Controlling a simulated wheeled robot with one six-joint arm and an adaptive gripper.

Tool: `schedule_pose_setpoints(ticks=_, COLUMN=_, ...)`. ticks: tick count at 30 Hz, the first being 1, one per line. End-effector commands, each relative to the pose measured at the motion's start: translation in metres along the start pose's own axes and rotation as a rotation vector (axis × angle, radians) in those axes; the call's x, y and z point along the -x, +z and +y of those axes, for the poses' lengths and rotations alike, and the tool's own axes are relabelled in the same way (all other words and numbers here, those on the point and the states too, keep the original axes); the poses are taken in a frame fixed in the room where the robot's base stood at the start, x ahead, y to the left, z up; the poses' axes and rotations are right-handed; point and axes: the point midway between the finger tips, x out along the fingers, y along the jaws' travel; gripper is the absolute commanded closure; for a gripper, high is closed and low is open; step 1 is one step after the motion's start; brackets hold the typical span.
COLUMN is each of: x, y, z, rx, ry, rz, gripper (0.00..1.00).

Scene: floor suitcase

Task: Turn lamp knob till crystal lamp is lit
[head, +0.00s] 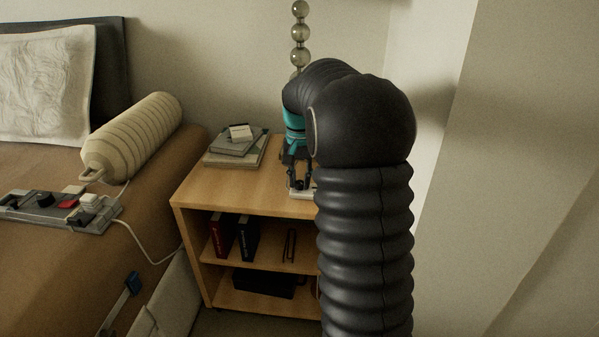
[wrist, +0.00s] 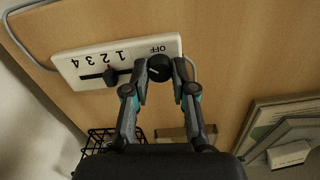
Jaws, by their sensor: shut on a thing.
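The crystal lamp (head: 300,32) is a column of clear glass balls behind the bedside table in the head view. Its balls look grey and give no visible glow. A white control panel (wrist: 80,66) lies on the wooden top in the wrist view, marked OFF, 1, 2, 3, 4. A round black knob (wrist: 158,67) with a pale pointer line sits at its OFF end. My gripper (wrist: 161,72) is shut on this knob, a finger on each side. In the head view my gripper (head: 300,187) points down at the table, and my arm hides part of the panel.
A black slider (wrist: 110,76) sits in a slot beside the knob. Books (head: 236,148) lie stacked on the table (head: 190,196), left of my gripper. The bed stands further left with a bolster (head: 135,135) and a switch box (head: 50,212). A wall closes the right side.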

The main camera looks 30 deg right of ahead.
Motion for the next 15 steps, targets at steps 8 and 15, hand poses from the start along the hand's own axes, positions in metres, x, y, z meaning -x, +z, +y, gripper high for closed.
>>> schedule_pose_setpoints(ticks=8, x=0.002, y=-0.0002, z=-0.0008, rx=0.26, ry=0.0, rz=0.0, gripper=1.0)
schedule_pose_setpoints(ticks=15, x=0.0017, y=-0.0004, z=-0.0014, rx=0.464, ry=-0.001, rz=0.002, gripper=1.0)
